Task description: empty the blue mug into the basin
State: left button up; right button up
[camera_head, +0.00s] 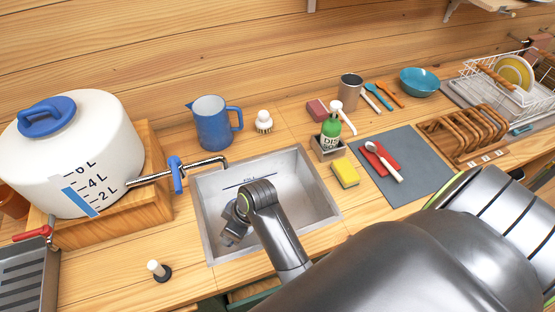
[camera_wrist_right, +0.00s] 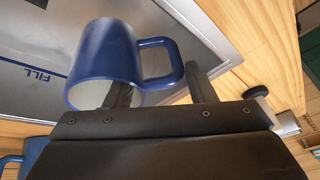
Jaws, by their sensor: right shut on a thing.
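The blue mug (camera_wrist_right: 105,55) is in my right gripper (camera_wrist_right: 162,85), seen in the right wrist view. Its handle (camera_wrist_right: 168,62) lies between the two fingers, and its pale open end faces the wrist camera. I cannot tell how far it is tilted or whether anything is inside. In the head view my right gripper (camera_head: 234,222) is over the metal basin (camera_head: 318,203), and the arm hides the mug. The basin also shows behind the mug in the wrist view (camera_wrist_right: 38,60), with a FILL mark. My left gripper is not in view.
A tap (camera_head: 178,174) from the white water tank (camera_head: 75,150) reaches over the basin's back left. A blue pitcher (camera_head: 212,125) and a brush (camera_head: 264,122) stand behind it. A soap bottle (camera_head: 331,130) and a sponge (camera_head: 346,172) stand to the right. A stopper (camera_head: 158,270) is front left.

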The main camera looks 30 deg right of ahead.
jog(key=shift+w, duration=0.1)
jog(key=shift+d+r+y+b, duration=0.5)
jog(key=shift+d+r+y, duration=0.25)
jog(key=shift+d+y, duration=0.3)
jog(key=shift+d+r+y+b, duration=0.45)
jog(key=shift+d+r+y, duration=0.25)
jog(key=shift+d+y, duration=0.3)
jog(key=shift+w+d+r+m+y, duration=0.1)
jog(key=shift+d+r+m+y, duration=0.1)
jog(key=shift+d+y, duration=0.2)
jog(key=shift+w+d+r+m+y, duration=0.1)
jog(key=shift+d+r+y, duration=0.15)
jog(key=shift+d, duration=0.25)
jog(key=d+r+y, duration=0.1)
jog(key=d+y+b, duration=0.1)
jog(key=shift+d+r+m+y+b, duration=0.3)
jog(key=shift+r, duration=0.05)
